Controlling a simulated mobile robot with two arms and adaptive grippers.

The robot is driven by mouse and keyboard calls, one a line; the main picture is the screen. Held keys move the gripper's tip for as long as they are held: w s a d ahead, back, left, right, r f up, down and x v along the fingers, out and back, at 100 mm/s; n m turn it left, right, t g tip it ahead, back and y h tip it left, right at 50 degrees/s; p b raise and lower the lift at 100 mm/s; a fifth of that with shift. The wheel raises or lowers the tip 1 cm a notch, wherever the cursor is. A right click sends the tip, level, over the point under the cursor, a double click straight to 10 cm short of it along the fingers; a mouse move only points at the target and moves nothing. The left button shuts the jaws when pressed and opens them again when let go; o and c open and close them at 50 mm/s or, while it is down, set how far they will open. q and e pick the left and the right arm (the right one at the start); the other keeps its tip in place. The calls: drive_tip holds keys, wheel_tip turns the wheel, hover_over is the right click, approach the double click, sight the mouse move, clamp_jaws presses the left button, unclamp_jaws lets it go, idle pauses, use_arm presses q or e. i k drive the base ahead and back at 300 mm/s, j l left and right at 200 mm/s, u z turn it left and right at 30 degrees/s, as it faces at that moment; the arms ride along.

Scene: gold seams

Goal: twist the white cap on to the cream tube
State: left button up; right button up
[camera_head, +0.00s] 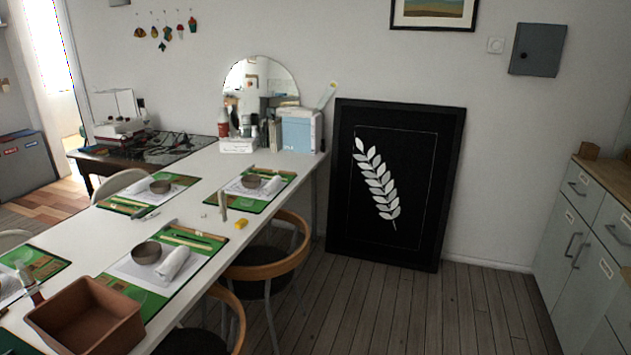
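A slim pale upright piece (223,205), perhaps the cream tube, stands on the white table near its right edge, between the place settings. A tiny pale item (204,215) lies just left of it; it is too small to tell whether it is the white cap. A small whitish elongated item (146,215) lies farther left beside the far-left green mat. Neither of my grippers shows in the head view.
The long white table (200,215) holds several green mats with bowls and rolled cloths. A brown open box (85,318) stands at the near end. A yellow block (241,223) lies near the right edge. Wooden chairs (270,262) stand along that side; grey floor (400,310) is clear.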

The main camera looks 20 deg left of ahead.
sight(221, 195)
drive_tip(key=i, duration=0.95)
drive_tip(key=i+u, duration=0.1)
drive_tip(key=i, duration=0.8)
drive_tip(key=i+u, duration=0.45)
drive_tip(key=i+l+u, duration=0.15)
drive_tip(key=u, duration=0.3)
drive_tip(key=i+l+u, duration=0.3)
drive_tip(key=u, duration=0.15)
drive_tip(key=i+l+u, duration=0.3)
drive_tip(key=u, duration=0.15)
drive_tip(key=i+l+u, duration=0.3)
drive_tip(key=l+u, duration=0.3)
drive_tip(key=i+l, duration=0.05)
